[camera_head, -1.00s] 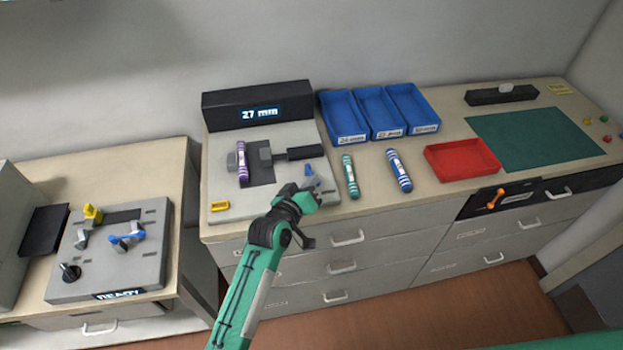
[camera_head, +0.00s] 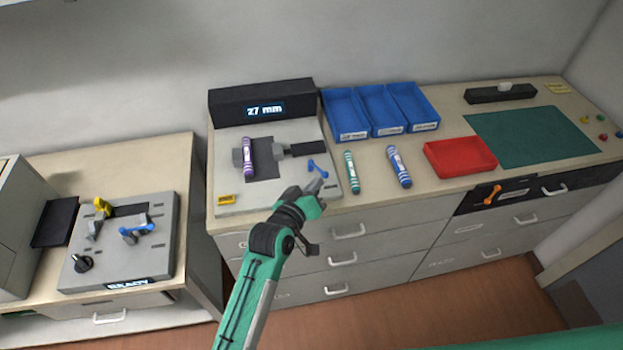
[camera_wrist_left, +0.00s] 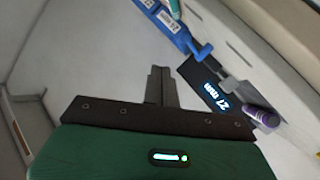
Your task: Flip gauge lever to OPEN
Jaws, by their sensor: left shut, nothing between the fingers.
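The gauge (camera_head: 231,187) is a grey plate with a black display block (camera_head: 225,106) behind it reading "27 mm". A purple-banded cartridge (camera_head: 249,158) lies in the gauge beside its grey jaw (camera_head: 278,152). The blue gauge lever (camera_head: 317,168) is at the plate's right side; it also shows in the left wrist view (camera_wrist_left: 204,51). My left gripper (camera_head: 317,186) is shut and empty, just in front of the lever. In the left wrist view its closed fingers (camera_wrist_left: 160,85) point left of the lever, with a gap between them in the picture. My right gripper is not in view.
Teal-banded (camera_head: 350,172) and blue-banded (camera_head: 399,167) cartridges lie right of the gauge. Blue bins (camera_head: 345,115) stand behind them, a red tray (camera_head: 461,157) and green mat (camera_head: 535,135) farther right. A second station (camera_head: 110,245) with a blue lever (camera_head: 137,230) is at left.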

